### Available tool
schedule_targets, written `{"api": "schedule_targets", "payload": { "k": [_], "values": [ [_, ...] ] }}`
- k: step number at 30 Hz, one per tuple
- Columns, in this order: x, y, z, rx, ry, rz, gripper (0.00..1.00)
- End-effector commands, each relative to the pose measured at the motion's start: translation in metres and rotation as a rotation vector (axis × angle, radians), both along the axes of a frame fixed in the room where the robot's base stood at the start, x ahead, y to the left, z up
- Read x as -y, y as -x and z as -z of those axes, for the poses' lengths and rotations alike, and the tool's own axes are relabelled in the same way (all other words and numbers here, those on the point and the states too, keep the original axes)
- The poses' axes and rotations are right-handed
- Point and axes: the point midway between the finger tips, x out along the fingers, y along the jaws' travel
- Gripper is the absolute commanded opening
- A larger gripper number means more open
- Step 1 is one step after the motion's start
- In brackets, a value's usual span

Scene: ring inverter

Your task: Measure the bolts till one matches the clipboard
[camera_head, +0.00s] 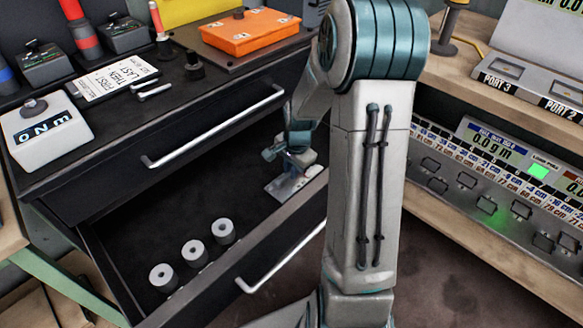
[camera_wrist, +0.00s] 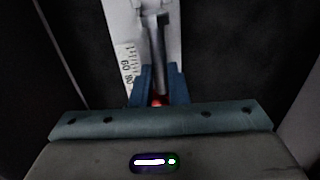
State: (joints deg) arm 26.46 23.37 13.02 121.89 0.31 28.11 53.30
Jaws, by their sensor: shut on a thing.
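My gripper (camera_head: 288,156) is low inside the open lower drawer, at its right end. In the wrist view my gripper (camera_wrist: 160,84) has its blue fingers closed around a grey metal bolt (camera_wrist: 157,45). The bolt lies over or on a pale measuring plate (camera_wrist: 127,52) with number marks; I cannot tell whether they touch. The measuring plate (camera_head: 292,188) also shows in the head view. A white clipboard (camera_head: 115,78) with printed text lies on the cabinet top. Thin grey bolts (camera_head: 152,91) lie beside it.
Several grey rings, one at the front left (camera_head: 163,277), stand in the lower drawer (camera_head: 120,225). The closed upper drawer's handle (camera_head: 215,127) is above. An orange box (camera_head: 250,30) and a white box with a dial (camera_head: 45,130) stand on top. A control panel (camera_head: 490,185) is at right.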

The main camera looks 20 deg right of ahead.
Motion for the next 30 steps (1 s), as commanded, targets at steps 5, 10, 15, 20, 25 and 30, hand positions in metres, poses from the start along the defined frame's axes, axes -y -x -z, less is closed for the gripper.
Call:
{"api": "schedule_targets", "payload": {
  "k": [5,10,15,20,25,30],
  "values": [
    [0.000,0.000,0.000,0.000,0.000,0.000,0.00],
    [0.000,0.000,0.000,0.000,0.000,0.000,0.39],
    [0.000,0.000,0.000,0.000,0.000,0.000,0.39],
    [0.000,0.000,-0.003,0.001,0.001,0.000,0.39],
    [0.002,0.002,-0.025,0.003,0.002,0.001,0.39],
    [0.004,0.008,-0.065,0.005,0.002,0.002,0.39]
  ]
}}
